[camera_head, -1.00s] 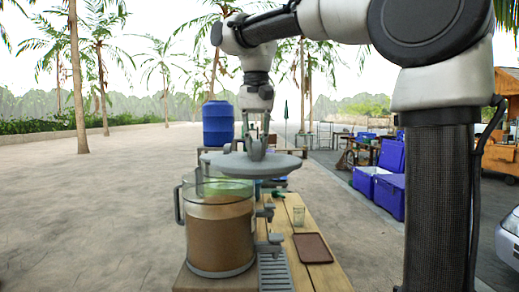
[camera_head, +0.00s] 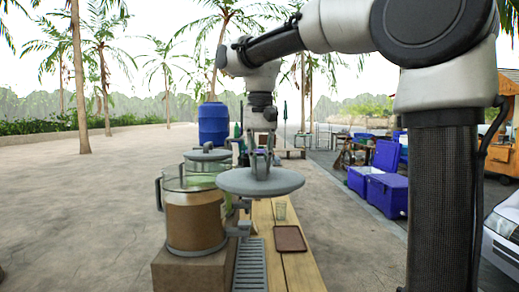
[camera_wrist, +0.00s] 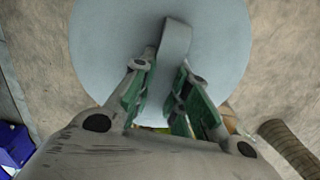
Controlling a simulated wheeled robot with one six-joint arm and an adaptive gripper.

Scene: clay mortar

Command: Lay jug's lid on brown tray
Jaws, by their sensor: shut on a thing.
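The grey round lid (camera_head: 287,183) hangs level from my gripper (camera_head: 261,172), which is shut on its upright handle. In the wrist view, the lid (camera_wrist: 220,70) lies beyond my gripper's fingers (camera_wrist: 160,98), which close around the strap-like handle (camera_wrist: 176,42). The near clear jug (camera_head: 195,222) holds brown liquid and stands open on a box at the left. The lid is to the right of its rim. The brown tray (camera_head: 290,238) lies flat and empty on the wooden table, below the lid in the picture and slightly to its right.
A second jug with a lid (camera_head: 208,155) stands behind the near one. A grey slotted drip grate (camera_head: 250,268) lies beside the box. Bare table (camera_head: 303,272) shows in front of the tray.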

